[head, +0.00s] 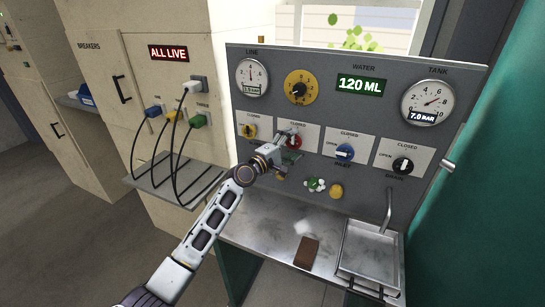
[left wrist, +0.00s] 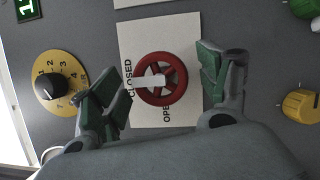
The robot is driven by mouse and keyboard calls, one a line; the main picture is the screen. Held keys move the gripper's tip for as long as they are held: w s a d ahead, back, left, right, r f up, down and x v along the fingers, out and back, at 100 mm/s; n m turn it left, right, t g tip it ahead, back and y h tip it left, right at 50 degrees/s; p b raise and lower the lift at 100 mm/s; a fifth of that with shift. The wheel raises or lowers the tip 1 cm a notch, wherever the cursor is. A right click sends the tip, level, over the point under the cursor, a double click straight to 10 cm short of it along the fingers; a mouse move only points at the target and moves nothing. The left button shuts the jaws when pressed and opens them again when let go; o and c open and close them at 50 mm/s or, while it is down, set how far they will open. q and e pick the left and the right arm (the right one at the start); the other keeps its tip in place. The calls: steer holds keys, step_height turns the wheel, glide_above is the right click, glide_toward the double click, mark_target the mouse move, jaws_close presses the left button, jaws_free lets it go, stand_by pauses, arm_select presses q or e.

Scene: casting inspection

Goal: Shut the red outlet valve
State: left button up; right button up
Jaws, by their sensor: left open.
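The red outlet valve (head: 294,141) is a round handwheel on a white plate on the grey panel, partly hidden behind my left gripper (head: 284,148) in the head view. In the left wrist view the red wheel (left wrist: 161,79) sits between my left gripper's two green-padded fingers. That gripper is open, with a gap between each finger and the wheel. A white pointer on the wheel (left wrist: 151,82) points toward the word CLOSED. The word OPEN stands on another side of the plate. My right gripper is not in view.
A yellow knob (head: 249,131) is left of the red valve; a blue valve (head: 344,152) and a black one (head: 402,165) are to its right. Cabled plugs (head: 196,121) are at left.

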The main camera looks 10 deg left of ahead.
arm_select(q)
steer(key=v, duration=1)
steer(key=shift+s+a, duration=0.2)
steer(key=shift+a, duration=0.05)
steer(key=shift+f, duration=0.1)
